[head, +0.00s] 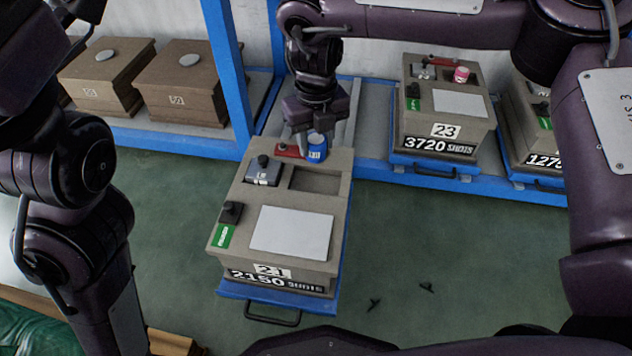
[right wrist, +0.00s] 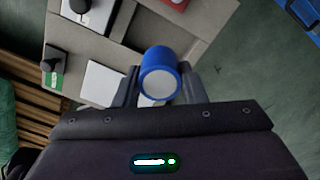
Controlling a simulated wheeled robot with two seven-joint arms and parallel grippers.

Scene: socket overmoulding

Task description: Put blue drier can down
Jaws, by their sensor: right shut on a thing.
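The blue drier can (head: 316,148) is at the back right of the beige station block numbered 21 (head: 225,262). My right gripper (head: 309,138) is above the back of this block with its fingers around the can. In the right wrist view the blue can (right wrist: 161,75), with a pale round end, sits between the two fingers (right wrist: 160,88). The head view does not show clearly whether the can touches the block. My left arm is at the left of the head view; its gripper is not visible.
Block 21 has an open rectangular recess (head: 316,180), a grey box with a black knob (head: 263,171), a red part (head: 290,150) and a blank plate (head: 291,232). Block 23 (head: 440,113), with a pink can (head: 461,75), stands behind right. Brown boxes (head: 185,90) stand behind left.

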